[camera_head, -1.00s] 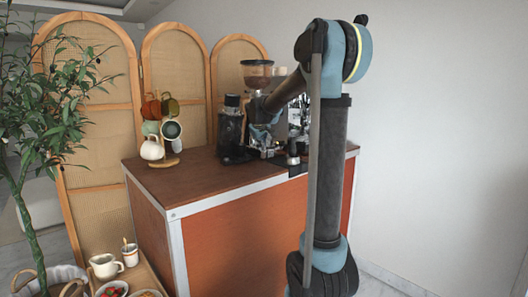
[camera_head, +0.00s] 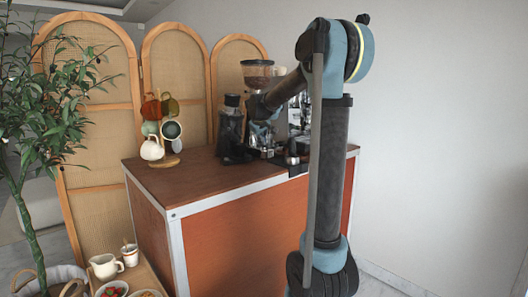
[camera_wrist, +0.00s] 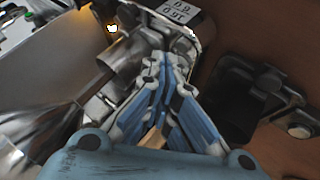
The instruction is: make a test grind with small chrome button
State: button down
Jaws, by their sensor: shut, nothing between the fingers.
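The coffee grinder stands at the back of the cart, and its bean hopper (camera_head: 257,72) shows above my arm in the head view. My gripper (camera_wrist: 164,62) is shut and empty, its blue fingers meeting close to metal parts (camera_wrist: 120,58) of a machine. A small display with digits (camera_wrist: 180,10) sits just beyond the fingertips. A tiny lit icon (camera_wrist: 112,28) shows left of it. I cannot make out the small chrome button; the fingers may hide it. In the head view my forearm covers most of the grinder body, and I cannot tell whether the fingertips touch anything.
A black appliance (camera_head: 231,128) stands left of the gripper on the brown cart top (camera_head: 195,172). A mug tree (camera_head: 165,161) with several mugs is further left. An espresso machine (camera_head: 299,118) is partly hidden behind my arm. The front left cart top is clear.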

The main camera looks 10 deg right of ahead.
jog(key=shift+r, duration=0.1)
notch_tip(320, 180, up, 5)
jog(key=shift+f, duration=0.1)
dwell(0.7)
jog(key=s+d+f+m+g, duration=0.1)
jog(key=s+d+f, duration=0.25)
jog(key=s, duration=0.55)
jog(key=s+d+f+m+g, duration=0.15)
jog(key=s+f, duration=0.25)
jog(key=s, duration=0.5)
jog(key=s+d+f+m+g, duration=0.1)
jog(key=s+d+f, duration=0.25)
jog(key=s, duration=0.55)
jog(key=s+f+m+g+y, duration=0.1)
jog(key=s+f, duration=0.8)
jog(key=s, duration=0.3)
jog(key=s+f+m+g+y, duration=0.1)
jog(key=s+f+m+g, duration=0.1)
jog(key=s+f, duration=0.7)
jog(key=s, duration=0.3)
jog(key=shift+a+f, duration=0.3)
jog(key=shift+f, duration=0.05)
